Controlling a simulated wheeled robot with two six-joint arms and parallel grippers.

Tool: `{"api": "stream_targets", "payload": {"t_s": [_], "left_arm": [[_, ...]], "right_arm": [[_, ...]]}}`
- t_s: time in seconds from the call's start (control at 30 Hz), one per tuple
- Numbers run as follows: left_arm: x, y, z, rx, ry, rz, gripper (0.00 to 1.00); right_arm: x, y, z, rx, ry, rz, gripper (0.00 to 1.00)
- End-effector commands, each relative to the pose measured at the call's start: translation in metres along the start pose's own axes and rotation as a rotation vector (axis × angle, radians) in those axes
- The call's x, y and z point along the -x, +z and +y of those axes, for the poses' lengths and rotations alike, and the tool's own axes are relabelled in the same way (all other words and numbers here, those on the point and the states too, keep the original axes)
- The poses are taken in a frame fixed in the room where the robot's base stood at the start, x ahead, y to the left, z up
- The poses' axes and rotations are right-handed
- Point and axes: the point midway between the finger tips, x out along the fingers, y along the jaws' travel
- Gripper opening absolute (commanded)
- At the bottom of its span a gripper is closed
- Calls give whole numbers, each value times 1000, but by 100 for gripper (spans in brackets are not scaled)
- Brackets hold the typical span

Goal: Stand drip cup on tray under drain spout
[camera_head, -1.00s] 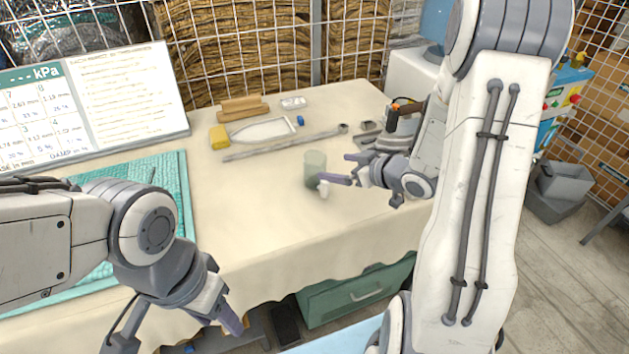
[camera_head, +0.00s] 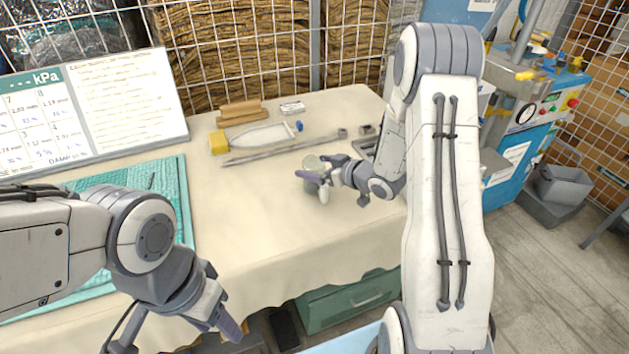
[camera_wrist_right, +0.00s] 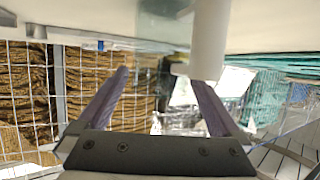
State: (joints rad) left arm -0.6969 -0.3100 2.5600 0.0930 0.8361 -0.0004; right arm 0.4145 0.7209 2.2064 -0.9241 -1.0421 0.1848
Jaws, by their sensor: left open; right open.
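A small translucent grey-green cup (camera_head: 311,161), likely the drip cup, stands upright on the cream-covered table. My right gripper (camera_head: 322,168) is open close in front of it and partly hides it. A short white piece (camera_head: 323,193) shows just below the gripper; I cannot tell if it belongs to the cup. In the right wrist view, which looks upside down, a white cylinder (camera_wrist_right: 208,40) shows near one finger, and a pale see-through shape lies between the fingers. My left gripper (camera_head: 175,335) is open and empty at the table's front edge. I cannot make out the tray or spout with certainty.
A blue machine (camera_head: 510,150) stands right of the table, with a grey bin (camera_head: 565,185) beside it. A long rod (camera_head: 285,148), yellow block (camera_head: 218,142) and wooden pieces (camera_head: 242,110) lie behind the cup. A teal mat (camera_head: 170,180) lies left.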

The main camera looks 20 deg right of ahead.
Motion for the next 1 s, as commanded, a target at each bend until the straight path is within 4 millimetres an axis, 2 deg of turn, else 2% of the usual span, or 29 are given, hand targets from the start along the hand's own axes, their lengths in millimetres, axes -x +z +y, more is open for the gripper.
{"api": "stream_targets", "payload": {"t_s": [0.23,0.27,0.4,0.5,0.77,1.0], "left_arm": [[0,0,0,0,0,0,50],[0,0,0,0,0,0,50],[0,0,0,0,0,0,50],[0,0,0,0,0,0,50],[0,0,0,0,0,0,50],[2,0,0,0,0,0,50]], "right_arm": [[-3,0,0,0,0,0,100],[-3,0,0,0,0,0,96],[-3,0,0,0,0,0,43],[-2,0,0,0,0,0,11],[-2,-2,0,1,1,1,11],[8,-26,0,5,1,3,11]]}}
